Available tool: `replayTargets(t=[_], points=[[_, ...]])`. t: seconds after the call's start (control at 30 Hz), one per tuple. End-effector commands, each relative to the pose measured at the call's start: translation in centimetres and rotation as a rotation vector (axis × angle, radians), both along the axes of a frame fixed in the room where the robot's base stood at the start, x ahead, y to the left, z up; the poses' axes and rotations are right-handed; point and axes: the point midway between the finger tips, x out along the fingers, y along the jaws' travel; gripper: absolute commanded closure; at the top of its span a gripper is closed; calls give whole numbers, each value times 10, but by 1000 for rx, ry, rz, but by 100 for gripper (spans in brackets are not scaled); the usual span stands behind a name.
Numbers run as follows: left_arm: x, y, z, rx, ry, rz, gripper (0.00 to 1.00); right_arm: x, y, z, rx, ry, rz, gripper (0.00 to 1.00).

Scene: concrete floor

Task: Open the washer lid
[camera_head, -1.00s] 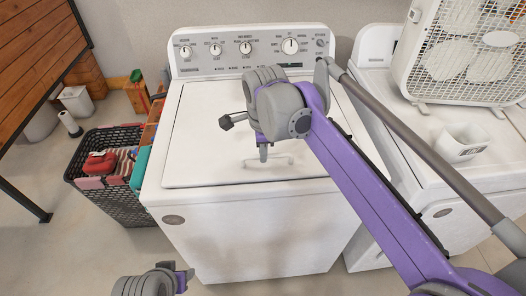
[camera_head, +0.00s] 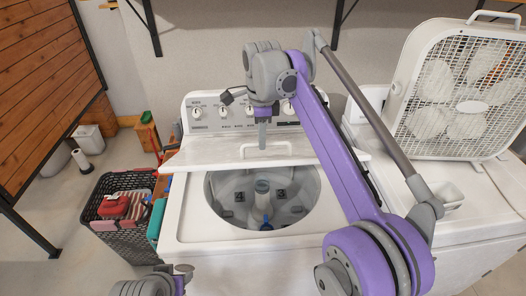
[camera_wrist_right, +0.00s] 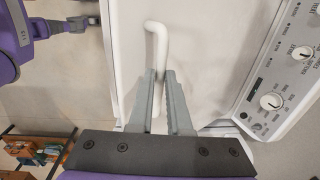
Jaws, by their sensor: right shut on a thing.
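The white washer (camera_head: 190,220) stands in front of me. Its lid (camera_head: 205,157) is raised at the back, and the round drum (camera_head: 235,205) with a central agitator shows below it. A white handle (camera_head: 283,149) sits on the lid. My right gripper (camera_head: 263,146) reaches down to this handle. In the right wrist view, the right gripper (camera_wrist_right: 160,72) has its fingers shut on the handle (camera_wrist_right: 157,32). My left gripper (camera_head: 183,272) is low at the left, apart from the washer; its fingers are too unclear to judge.
A dark basket (camera_head: 118,240) with a red item (camera_head: 113,207) stands left of the washer. The floor at far left is partly clear.

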Motion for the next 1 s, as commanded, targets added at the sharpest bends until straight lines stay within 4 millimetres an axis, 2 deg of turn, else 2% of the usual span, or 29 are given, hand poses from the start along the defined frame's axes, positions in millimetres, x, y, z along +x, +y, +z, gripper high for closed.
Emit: replayTargets(t=[0.03,0.4,1.0], points=[[2,0,3,0,-3,0,50,10,-1,4,0,-14,-1,100],[5,0,7,0,-9,0,50,31,-1,26,-1,-12,-2,100],[5,0,8,0,-10,0,50,37,-1,32,-1,-11,-2,100]])
